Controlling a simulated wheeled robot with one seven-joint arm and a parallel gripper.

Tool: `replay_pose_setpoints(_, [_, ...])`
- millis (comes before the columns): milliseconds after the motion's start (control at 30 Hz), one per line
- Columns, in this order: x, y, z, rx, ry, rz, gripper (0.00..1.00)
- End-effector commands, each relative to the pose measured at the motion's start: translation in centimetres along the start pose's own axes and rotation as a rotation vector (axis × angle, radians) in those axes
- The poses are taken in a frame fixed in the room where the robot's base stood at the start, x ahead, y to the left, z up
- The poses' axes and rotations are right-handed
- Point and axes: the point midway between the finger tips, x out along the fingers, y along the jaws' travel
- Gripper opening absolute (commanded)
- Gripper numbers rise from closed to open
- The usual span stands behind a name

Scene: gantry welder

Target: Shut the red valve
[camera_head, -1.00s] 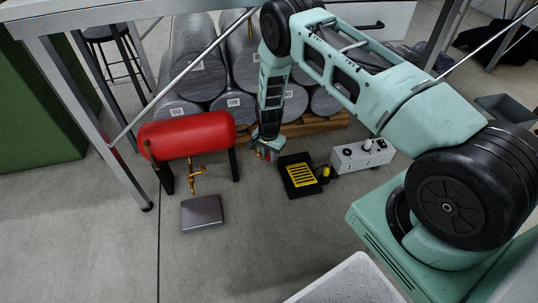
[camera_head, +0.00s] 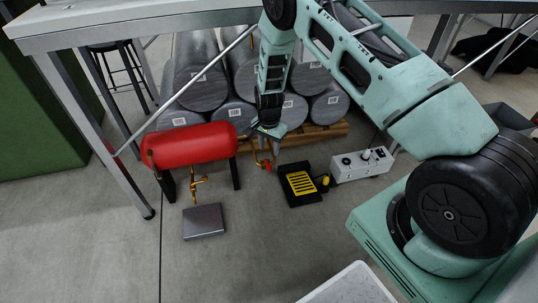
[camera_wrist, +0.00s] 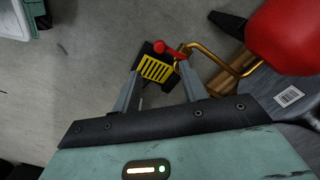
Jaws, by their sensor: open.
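The red valve (camera_wrist: 167,49) is a small red handle on a bent brass pipe (camera_wrist: 230,68); the pipe runs from the red tank. In the wrist view the handle shows just beyond my fingertips and between their lines, nearer the right finger. In the head view the valve (camera_head: 267,165) shows low to the right of the tank (camera_head: 190,146), just below my gripper (camera_head: 268,133). My gripper is open and empty, with its fingers (camera_wrist: 158,72) apart. I see no contact with the handle, and the exact gap is hard to judge.
A black and yellow pad (camera_head: 300,184) lies on the floor right of the valve, beside a grey control box (camera_head: 361,165). Large metal cylinders (camera_head: 205,88) are stacked behind. A dark flat plate (camera_head: 203,221) lies in front of the tank. A table (camera_head: 130,18) stands overhead.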

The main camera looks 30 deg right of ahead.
Motion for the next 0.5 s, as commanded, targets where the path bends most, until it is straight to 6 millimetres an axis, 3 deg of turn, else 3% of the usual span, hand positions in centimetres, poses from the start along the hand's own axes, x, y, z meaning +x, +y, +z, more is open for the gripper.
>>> replay_pose_setpoints(33, [-1.6, -0.1, 0.0, 0.000, 0.002, -0.003, 0.43])
replay_pose_setpoints(200, [-4.7, -0.1, 0.0, -0.001, 0.001, -0.002, 0.43])
replay_pose_setpoints(500, [-6.8, 0.0, 0.0, 0.000, -0.001, 0.000, 0.43])
